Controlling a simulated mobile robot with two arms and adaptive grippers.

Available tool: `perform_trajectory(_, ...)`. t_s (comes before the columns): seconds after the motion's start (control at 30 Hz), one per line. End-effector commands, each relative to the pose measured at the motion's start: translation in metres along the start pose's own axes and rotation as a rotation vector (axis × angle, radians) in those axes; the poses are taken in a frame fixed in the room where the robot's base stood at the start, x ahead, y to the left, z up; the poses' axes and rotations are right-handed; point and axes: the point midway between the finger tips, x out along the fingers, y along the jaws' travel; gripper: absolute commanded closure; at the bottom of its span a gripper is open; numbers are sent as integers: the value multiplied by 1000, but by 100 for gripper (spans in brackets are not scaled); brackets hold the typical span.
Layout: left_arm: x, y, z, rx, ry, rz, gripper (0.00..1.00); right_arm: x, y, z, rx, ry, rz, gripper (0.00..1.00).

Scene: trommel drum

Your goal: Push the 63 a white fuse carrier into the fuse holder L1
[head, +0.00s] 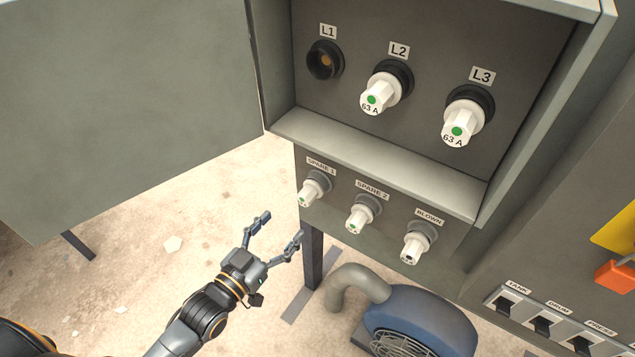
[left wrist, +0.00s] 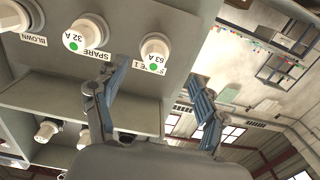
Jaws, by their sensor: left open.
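The fuse holder L1 (head: 325,61) is an empty black round socket at the upper left of the cabinet panel. A white 63 A fuse carrier with a green dot (head: 310,196) sits in the SPARE 1 holder on the lower ledge; it also shows in the left wrist view (left wrist: 155,46). My left gripper (head: 281,228) is open and empty, below and left of this carrier in the head view. In the left wrist view its two fingers (left wrist: 156,80) point toward the carrier, apart from it. My right gripper is out of view.
White 63 A carriers sit in L2 (head: 378,94) and L3 (head: 461,123). A 32 A carrier (left wrist: 86,33) is in SPARE 2, and another carrier (head: 415,249) is in BLOWN. The open cabinet door (head: 130,90) stands left; a blue blower (head: 420,312) is below.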

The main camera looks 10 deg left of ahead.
Motion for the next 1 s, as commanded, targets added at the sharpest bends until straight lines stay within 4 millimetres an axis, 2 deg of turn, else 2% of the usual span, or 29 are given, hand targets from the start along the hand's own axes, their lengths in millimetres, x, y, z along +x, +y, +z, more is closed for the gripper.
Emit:
perform_trajectory(0.13,0,3,-12,-2,24,9,28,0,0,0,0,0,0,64)
perform_trajectory(0.57,4,3,-12,-1,27,8,28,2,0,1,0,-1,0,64)
perform_trajectory(0.67,12,3,-12,0,28,8,28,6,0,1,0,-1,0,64)
perform_trajectory(0.93,50,3,-12,0,30,9,28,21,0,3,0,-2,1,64)
perform_trajectory(1.0,60,3,-15,0,27,8,28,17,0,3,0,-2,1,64)
